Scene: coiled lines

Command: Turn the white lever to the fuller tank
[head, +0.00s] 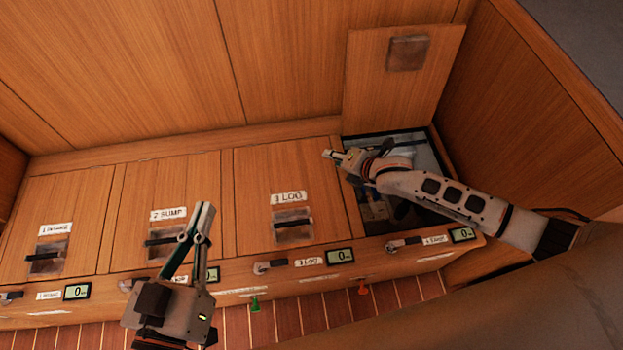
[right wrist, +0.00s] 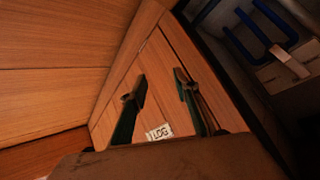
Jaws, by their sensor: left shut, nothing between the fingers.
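I cannot clearly make out a white lever or any tank level. The open compartment (head: 428,150) at the right of the bench has its lid raised, and my right arm hides much of its inside. In the right wrist view, blue tubing (right wrist: 245,45) and a pale flat piece (right wrist: 290,62) show inside the dark opening; I cannot tell what the piece is. My right gripper (head: 332,154) is over the compartment's left edge, pointing left, its fingers (right wrist: 160,88) apart and empty. My left gripper (head: 207,208) is shut and empty, in front of the SUMP hatch.
Closed hatches, including SUMP (head: 168,214) and LOG (head: 289,197), have dark recessed handles. The front ledge carries small displays (head: 340,256) and small handles (head: 270,266). A green tag (head: 255,304) and an orange tag (head: 363,289) hang below. The raised lid (head: 395,95) stands against the back wall.

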